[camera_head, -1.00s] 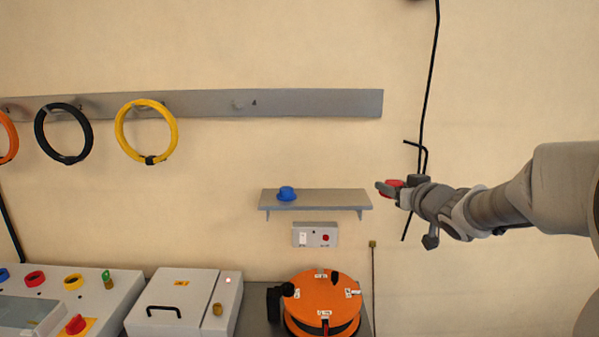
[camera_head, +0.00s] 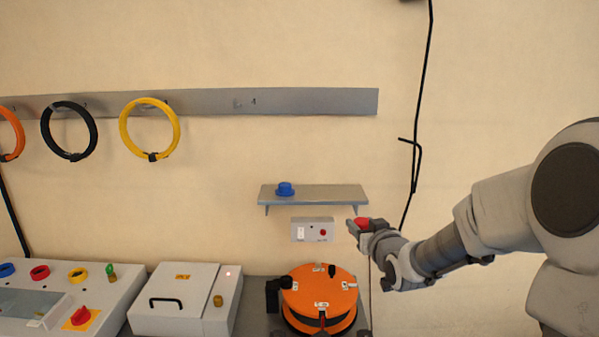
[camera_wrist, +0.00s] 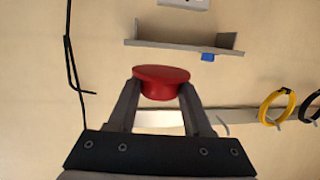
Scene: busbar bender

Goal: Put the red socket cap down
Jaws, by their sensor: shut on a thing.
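The red socket cap (camera_wrist: 161,80) is held between the two fingers of my gripper (camera_wrist: 160,95) in the wrist view. In the head view the red cap (camera_head: 362,224) shows at the tip of my gripper (camera_head: 357,228), which is shut on it. The gripper is in the air, just below and in front of the right end of a small grey wall shelf (camera_head: 325,194). A blue cap (camera_head: 285,189) stands on the left part of that shelf. The shelf also shows in the wrist view (camera_wrist: 180,47), where the picture is upside down.
The shelf's middle and right are bare. Below it are a small wall box (camera_head: 312,230) and an orange reel (camera_head: 320,292). A grey rail (camera_head: 290,101) with coiled cables is above left. A black cable (camera_head: 424,90) hangs on the wall at right.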

